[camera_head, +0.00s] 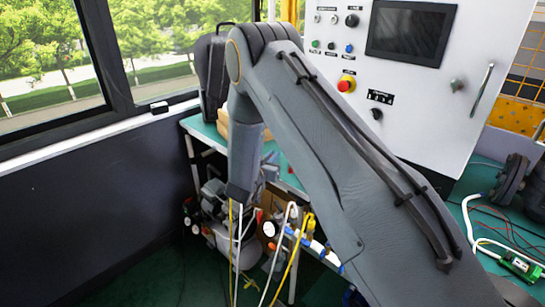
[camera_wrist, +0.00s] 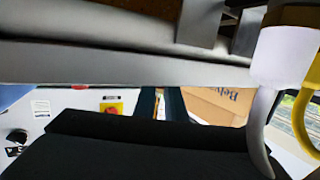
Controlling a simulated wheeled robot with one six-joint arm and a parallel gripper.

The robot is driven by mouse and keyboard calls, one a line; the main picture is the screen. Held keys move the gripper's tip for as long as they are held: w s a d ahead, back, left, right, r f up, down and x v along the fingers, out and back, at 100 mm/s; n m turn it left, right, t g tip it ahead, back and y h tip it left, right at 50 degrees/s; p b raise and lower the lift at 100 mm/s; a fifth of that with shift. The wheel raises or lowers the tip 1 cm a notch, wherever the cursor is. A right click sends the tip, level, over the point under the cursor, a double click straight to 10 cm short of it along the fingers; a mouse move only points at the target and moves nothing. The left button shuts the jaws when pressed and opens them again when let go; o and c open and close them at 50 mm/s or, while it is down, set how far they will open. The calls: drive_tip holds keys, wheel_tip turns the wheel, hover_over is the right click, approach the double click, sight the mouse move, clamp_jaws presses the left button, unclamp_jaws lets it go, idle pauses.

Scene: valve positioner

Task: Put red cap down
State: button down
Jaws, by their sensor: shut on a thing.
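My gripper (camera_head: 268,172) is at the end of my bent arm, over the front edge of the green bench. It is small and partly hidden by my arm in the head view. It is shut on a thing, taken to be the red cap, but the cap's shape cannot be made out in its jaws. A small red spot shows just right of the gripper in the head view; I cannot tell if it is the cap. The wrist view is mostly filled by close grey and black parts.
A white control cabinet (camera_head: 430,110) with a screen (camera_head: 410,33) and red stop button (camera_head: 346,84) stands behind. A cardboard box (camera_wrist: 215,103) shows in the wrist view. Coloured hoses (camera_head: 290,240) and fittings hang below the bench. Wires lie at right.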

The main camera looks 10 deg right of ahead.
drive_tip(key=shift+f, duration=0.15)
drive_tip(key=c, duration=1.8)
unclamp_jaws()
